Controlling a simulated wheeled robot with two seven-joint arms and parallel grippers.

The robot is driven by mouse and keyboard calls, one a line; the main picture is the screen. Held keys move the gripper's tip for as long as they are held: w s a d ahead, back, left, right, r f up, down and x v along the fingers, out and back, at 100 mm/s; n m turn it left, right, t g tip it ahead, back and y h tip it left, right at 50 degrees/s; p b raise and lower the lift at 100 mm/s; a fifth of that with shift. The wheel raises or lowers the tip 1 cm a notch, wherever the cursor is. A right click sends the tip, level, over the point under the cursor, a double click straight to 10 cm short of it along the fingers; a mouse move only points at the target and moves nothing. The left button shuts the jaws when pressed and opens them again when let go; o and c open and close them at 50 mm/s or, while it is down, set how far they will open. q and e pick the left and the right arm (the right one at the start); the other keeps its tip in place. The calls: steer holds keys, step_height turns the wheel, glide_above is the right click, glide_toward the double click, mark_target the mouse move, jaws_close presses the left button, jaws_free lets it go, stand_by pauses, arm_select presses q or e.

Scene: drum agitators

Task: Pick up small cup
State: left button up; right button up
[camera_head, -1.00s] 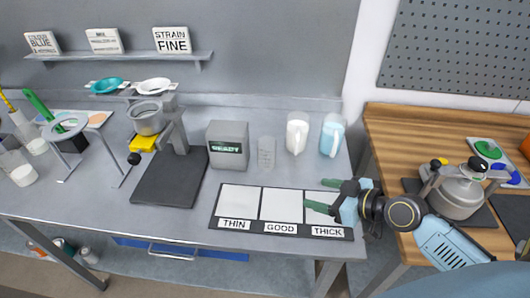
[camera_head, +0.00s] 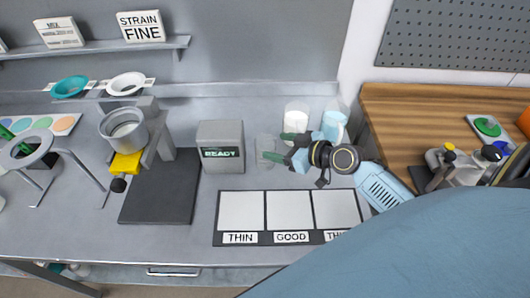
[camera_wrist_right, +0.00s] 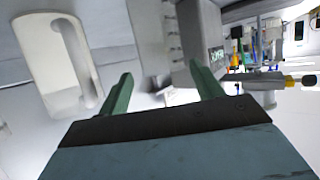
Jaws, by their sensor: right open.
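The small cup (camera_head: 265,146) is clear and stands on the grey bench, just right of the grey READY box. My right gripper (camera_head: 279,147) is open, its green fingertips at the right side of the cup and overlapping it in the head view. In the right wrist view, the clear cup with its marks (camera_wrist_right: 156,35) appears ahead of the two spread green fingers (camera_wrist_right: 161,72). Whether the fingers are around the cup or only close to it, I cannot tell. My left gripper is not in view.
The READY box (camera_head: 221,160) stands close on the cup's left. A white-filled jug (camera_head: 296,122) and a light-blue jug (camera_head: 334,124) stand behind my right gripper. The mat (camera_head: 267,237) with THIN, GOOD and THICK squares lies empty in front. A mixer stand (camera_head: 160,190) is further left.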

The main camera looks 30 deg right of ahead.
mark_target(264, 146)
steer(key=shift+x, duration=0.8)
steer(key=x, duration=0.3)
steer(key=shift+w+a+f+p, duration=0.1)
steer(key=shift+a+f+p, duration=0.15)
steer(key=shift+f+p, duration=0.1)
steer(key=shift+w+a+f, duration=0.1)
steer(key=shift+w, duration=0.15)
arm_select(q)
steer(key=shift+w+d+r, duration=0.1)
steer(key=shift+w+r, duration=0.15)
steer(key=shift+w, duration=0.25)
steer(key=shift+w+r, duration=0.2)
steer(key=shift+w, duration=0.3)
arm_select(e)
steer(key=shift+f, duration=0.1)
steer(key=c, duration=0.7)
steer(key=shift+c, duration=0.2)
